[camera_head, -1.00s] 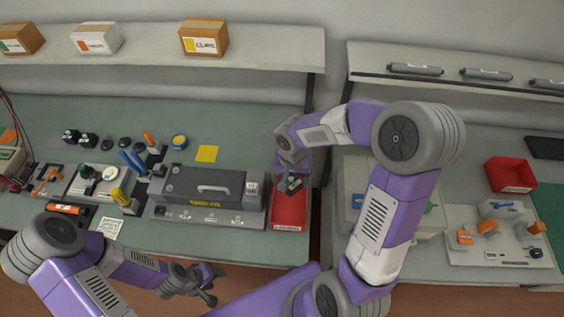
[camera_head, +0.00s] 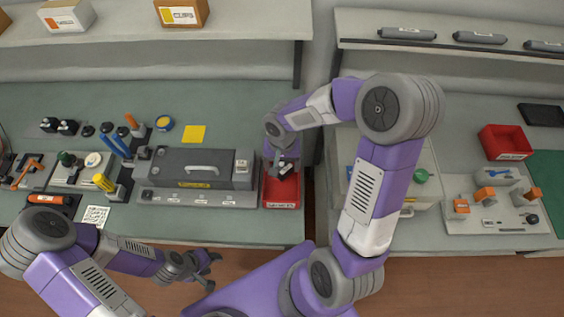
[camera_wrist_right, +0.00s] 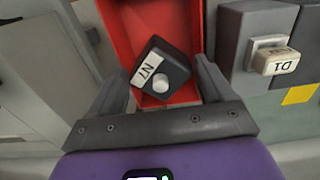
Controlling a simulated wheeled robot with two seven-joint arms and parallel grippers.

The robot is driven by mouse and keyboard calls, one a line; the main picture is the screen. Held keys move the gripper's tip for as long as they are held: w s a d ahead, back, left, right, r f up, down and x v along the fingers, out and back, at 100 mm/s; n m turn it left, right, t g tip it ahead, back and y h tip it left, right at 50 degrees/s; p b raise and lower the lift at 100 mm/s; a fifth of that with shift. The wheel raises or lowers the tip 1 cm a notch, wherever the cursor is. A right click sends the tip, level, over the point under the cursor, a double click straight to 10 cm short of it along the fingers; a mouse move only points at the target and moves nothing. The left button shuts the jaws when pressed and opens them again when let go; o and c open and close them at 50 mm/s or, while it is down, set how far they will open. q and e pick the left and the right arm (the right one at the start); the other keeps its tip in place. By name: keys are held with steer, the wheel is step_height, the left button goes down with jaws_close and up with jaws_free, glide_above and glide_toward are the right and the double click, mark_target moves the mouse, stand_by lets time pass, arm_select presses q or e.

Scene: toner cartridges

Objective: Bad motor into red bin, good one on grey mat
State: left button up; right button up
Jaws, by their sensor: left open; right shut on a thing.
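My right gripper (camera_head: 285,171) is over the red bin (camera_head: 281,204) beside the grey tester. It is shut on a dark block-shaped motor (camera_wrist_right: 172,66) with a white label and a pale round shaft; the label seems to read N7. In the right wrist view the motor is tilted between the fingers, with the red bin (camera_wrist_right: 120,30) behind it. Two dark motors (camera_head: 48,125) (camera_head: 67,127) seem to stand at the back left of the bench. My left gripper (camera_head: 211,270) is open and empty, in front of the bench. I cannot pick out the grey mat for certain.
The grey tester (camera_head: 196,170) with a handle stands left of the bin; a light block marked D1 (camera_wrist_right: 278,60) sits on it. A yellow square (camera_head: 194,134) lies behind. A second red bin (camera_head: 505,142) is on the right bench. Tools crowd the left.

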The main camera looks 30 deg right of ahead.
steer(key=o, duration=1.1)
steer(key=shift+c, duration=0.2)
step_height(320, 180, up, 8)
steer(key=shift+f+p, duration=0.15)
steer(key=shift+p, duration=0.55)
